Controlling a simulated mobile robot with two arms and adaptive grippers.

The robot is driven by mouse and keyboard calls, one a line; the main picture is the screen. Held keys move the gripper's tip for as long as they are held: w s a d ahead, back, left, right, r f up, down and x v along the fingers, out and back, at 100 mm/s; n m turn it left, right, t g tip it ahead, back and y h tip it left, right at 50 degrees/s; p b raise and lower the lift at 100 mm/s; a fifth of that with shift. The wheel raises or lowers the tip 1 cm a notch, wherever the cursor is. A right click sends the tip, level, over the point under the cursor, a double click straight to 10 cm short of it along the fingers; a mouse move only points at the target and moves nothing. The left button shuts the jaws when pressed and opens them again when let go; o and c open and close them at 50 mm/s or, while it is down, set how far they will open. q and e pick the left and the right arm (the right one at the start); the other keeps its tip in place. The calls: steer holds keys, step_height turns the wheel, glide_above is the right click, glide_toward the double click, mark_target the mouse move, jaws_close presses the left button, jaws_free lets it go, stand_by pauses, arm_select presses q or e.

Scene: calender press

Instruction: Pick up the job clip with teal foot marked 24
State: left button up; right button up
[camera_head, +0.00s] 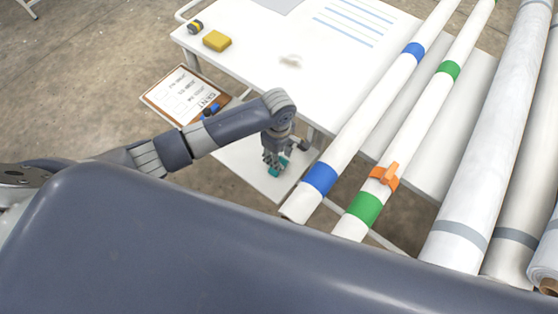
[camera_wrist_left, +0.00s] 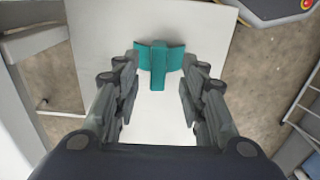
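The teal job clip (camera_head: 284,163) is at my left gripper's fingers, over the low white shelf, in the head view. In the left wrist view the clip (camera_wrist_left: 158,60) shows a wide curved teal part and a narrow stem pointing toward me. No number is readable on it. My left gripper (camera_head: 274,162) points down at it. In the wrist view the left gripper (camera_wrist_left: 160,72) is open, its fingers on either side of the stem with gaps between. Whether the clip rests on the shelf surface is hard to tell. My right gripper is not in view.
An orange clip (camera_head: 385,177) sits on the green-banded roll (camera_head: 408,130). A blue-banded roll (camera_head: 345,140) lies close right of my left gripper. A clipboard (camera_head: 187,97) lies left of the arm. The white table (camera_head: 290,40) holds a yellow sponge (camera_head: 216,41).

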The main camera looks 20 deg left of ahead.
arm_select(q)
step_height(320, 180, down, 3)
steer(key=shift+w+f, duration=0.1)
steer(key=shift+c, duration=0.3)
jaws_close()
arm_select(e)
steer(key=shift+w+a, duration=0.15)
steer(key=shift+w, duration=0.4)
